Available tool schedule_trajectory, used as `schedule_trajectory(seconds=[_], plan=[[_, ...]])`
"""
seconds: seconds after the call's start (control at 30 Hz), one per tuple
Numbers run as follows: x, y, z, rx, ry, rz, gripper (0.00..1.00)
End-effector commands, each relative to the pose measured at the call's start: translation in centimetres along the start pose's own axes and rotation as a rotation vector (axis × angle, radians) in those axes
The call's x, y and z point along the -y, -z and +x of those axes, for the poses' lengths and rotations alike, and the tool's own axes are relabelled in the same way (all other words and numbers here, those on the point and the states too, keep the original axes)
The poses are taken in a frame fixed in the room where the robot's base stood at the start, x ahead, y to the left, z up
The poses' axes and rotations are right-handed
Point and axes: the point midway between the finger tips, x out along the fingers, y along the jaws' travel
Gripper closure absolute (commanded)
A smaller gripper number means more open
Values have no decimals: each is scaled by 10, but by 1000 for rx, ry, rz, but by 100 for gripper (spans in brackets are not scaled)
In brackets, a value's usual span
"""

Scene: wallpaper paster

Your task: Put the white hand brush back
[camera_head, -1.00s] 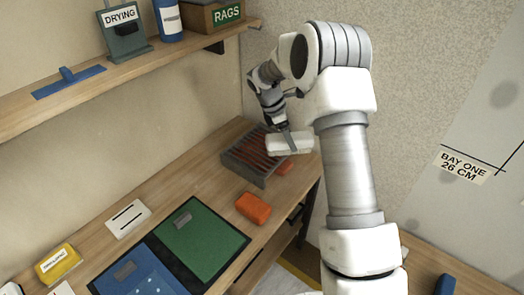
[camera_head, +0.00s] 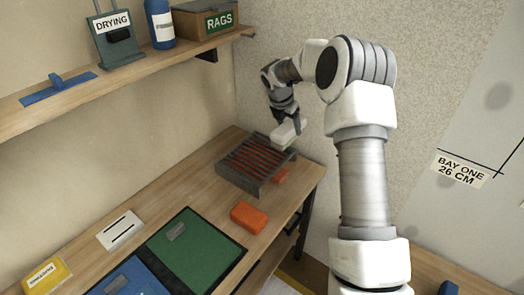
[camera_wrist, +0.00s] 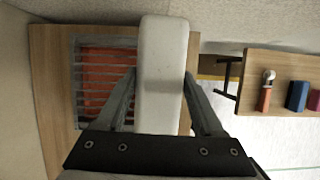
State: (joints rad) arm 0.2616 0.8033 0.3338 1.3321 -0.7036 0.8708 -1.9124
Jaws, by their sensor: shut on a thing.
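The white hand brush (camera_head: 284,135) is a pale block held in my gripper (camera_head: 297,126), which is shut on it. The brush is in the air near the far end of the workbench, beside and above the back right corner of a dark slatted rack (camera_head: 236,172) with a red inside. In the wrist view the brush (camera_wrist: 163,75) lies lengthwise between my two fingers (camera_wrist: 160,105). The rack (camera_wrist: 105,42) shows to its left, over the wooden bench top. Whether the brush touches the rack cannot be told.
An orange block (camera_head: 249,215), a green mat (camera_head: 195,250) and a white card (camera_head: 122,229) lie nearer on the bench. The shelf holds a DRYING stand (camera_head: 117,42), a blue bottle (camera_head: 159,24) and a RAGS box (camera_head: 205,22). A wall stands behind the rack.

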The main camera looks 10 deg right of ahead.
Motion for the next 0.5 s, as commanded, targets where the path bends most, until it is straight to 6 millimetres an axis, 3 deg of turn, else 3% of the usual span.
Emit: schedule_trajectory(seconds=[0.17,0.5], plan=[[-20,12,10,-1,-1,-4,88],[-91,51,42,-1,0,-3,88]])
